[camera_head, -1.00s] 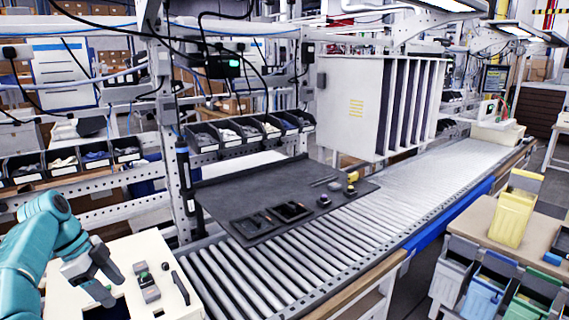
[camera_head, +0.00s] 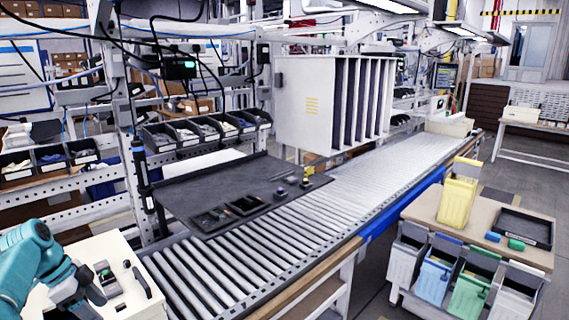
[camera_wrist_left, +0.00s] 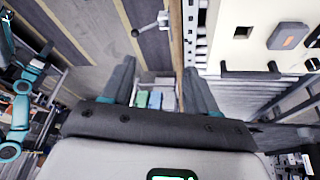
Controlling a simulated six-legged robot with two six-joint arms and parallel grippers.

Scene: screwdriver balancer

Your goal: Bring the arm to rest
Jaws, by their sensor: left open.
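My left arm (camera_head: 25,262) is teal and comes in from the lower left in the head view.
The white-topped stand (camera_head: 130,302) is at the lower left. A dark tray with tools (camera_head: 190,185) lies over the roller conveyor (camera_head: 225,262). A white divided cabinet (camera_head: 315,105) stands behind. A table with a yellow bin (camera_head: 457,202) is at the right, with several coloured bins in front.

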